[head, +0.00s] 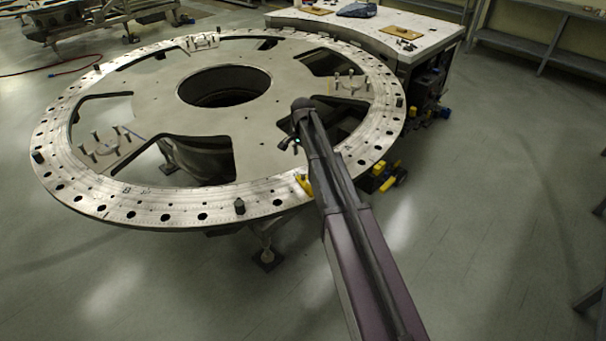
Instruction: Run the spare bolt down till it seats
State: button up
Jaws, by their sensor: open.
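The turret plate (130,205) is a large metal ring with a hub and a round central opening. Dark bolts stand upright on its rim, one at the front (240,206), one at the left (37,157) and one at the right (413,112). Thinner silver bolts stand around pale brackets, as at the left bracket (108,147) and the right bracket (350,86). I cannot tell which bolt is the spare. My gripper (287,146) is open, small in view, over the plate's right front part. My arm partly hides it and the rim behind. I see nothing between the jaws.
A pale worktable (425,22) with a dark cloth (357,10) and small boards adjoins the plate at the back right. Yellow and dark parts (385,176) sit beside the plate's right edge. Shelving (540,45) lines the far right.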

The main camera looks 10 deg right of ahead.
jog(key=shift+c, duration=0.3)
jog(key=m, duration=0.6)
jog(key=shift+f, duration=0.1)
jog(key=m, duration=0.5)
jog(key=shift+m, duration=0.3)
jog(key=m, duration=0.6)
jog(key=shift+f+m, duration=0.15)
jog(key=shift+m, duration=0.25)
jog(key=m, duration=0.5)
jog(key=shift+d+m+b, duration=0.1)
jog(key=shift+m+b, duration=0.2)
jog(key=shift+m, duration=0.1)
jog(key=shift+f, duration=0.15)
